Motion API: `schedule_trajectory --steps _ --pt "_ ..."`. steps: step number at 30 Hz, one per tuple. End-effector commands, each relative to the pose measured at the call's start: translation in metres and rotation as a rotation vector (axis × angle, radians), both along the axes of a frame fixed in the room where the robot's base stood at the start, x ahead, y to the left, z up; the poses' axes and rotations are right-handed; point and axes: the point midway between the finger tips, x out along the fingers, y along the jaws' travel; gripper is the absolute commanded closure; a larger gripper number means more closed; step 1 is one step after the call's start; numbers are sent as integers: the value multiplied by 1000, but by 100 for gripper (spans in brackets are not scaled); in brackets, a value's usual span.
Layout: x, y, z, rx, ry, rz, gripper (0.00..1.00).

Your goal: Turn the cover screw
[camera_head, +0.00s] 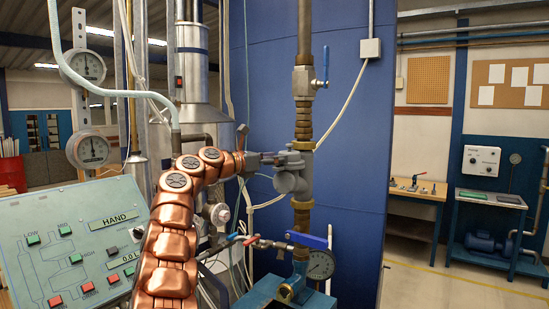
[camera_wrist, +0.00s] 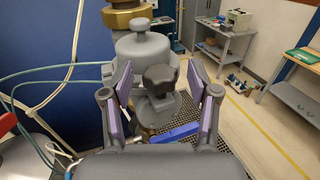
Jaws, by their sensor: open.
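The cover screw looks to be the dark lobed knob (camera_wrist: 159,78) on the front of the grey meter body (camera_wrist: 142,48) in the wrist view. My gripper (camera_wrist: 163,92) is open, with one purple-padded finger on each side of the knob. Gaps show between the pads and the knob; the depth between them is hard to judge. In the head view, my gripper (camera_head: 270,160) is beside the grey meter body (camera_head: 293,175) on the vertical pipe, at its left. The knob is hard to make out there.
A blue-handled valve (camera_head: 305,240) and a pressure gauge (camera_head: 320,265) sit below the meter. Another blue-handled valve (camera_head: 304,82) is above. A control panel (camera_head: 75,250) stands at the left. Thin hoses (camera_wrist: 45,80) run left of my gripper.

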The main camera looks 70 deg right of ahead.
Motion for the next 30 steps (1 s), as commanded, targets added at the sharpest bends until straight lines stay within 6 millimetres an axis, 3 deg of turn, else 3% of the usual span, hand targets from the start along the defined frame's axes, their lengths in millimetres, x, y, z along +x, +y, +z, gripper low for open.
schedule_trajectory --steps 2,18,30 --pt "0 0 0 0 0 0 44" --pt "1 0 0 0 0 1 100" --pt "1 1 -1 -2 -3 40 100"
